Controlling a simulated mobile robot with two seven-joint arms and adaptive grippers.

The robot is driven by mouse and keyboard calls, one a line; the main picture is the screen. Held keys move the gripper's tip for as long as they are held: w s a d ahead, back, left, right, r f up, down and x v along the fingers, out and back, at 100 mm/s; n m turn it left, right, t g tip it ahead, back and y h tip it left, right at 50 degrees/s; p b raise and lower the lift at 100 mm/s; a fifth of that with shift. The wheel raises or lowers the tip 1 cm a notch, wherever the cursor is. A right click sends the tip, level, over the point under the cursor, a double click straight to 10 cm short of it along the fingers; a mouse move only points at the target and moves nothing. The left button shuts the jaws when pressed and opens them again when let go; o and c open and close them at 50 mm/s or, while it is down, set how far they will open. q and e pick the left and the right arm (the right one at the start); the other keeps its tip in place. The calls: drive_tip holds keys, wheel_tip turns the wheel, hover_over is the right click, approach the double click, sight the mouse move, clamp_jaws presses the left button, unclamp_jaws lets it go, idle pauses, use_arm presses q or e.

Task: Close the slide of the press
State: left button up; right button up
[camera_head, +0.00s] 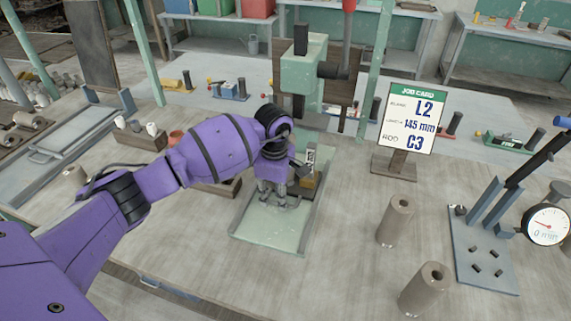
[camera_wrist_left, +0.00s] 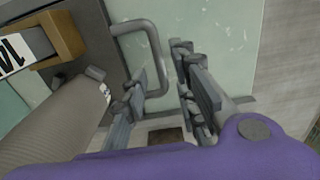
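The press (camera_head: 302,75) is a pale green machine with a dark post, standing at the back of the table. Its pale green slide (camera_head: 272,238) reaches toward me from under it, pulled out. My left gripper (camera_head: 274,203) points down over the slide, and its arm hides part of it. In the left wrist view my gripper (camera_wrist_left: 165,105) is open. A grey bent handle (camera_wrist_left: 153,55) on the pale green surface (camera_wrist_left: 218,45) shows between and beyond the fingers; contact cannot be told. My right gripper is out of view.
A grey cylinder (camera_wrist_left: 50,125) and a wooden block with a label (camera_wrist_left: 62,35) lie close to the left gripper. The job card (camera_head: 410,118) stands right of the press. Two clay cylinders (camera_head: 396,220) and a dial gauge (camera_head: 547,225) stand farther right.

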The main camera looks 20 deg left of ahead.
use_arm(q)
drive_tip(key=shift+f, duration=0.35)
drive_tip(key=c, duration=0.6)
clamp_jaws()
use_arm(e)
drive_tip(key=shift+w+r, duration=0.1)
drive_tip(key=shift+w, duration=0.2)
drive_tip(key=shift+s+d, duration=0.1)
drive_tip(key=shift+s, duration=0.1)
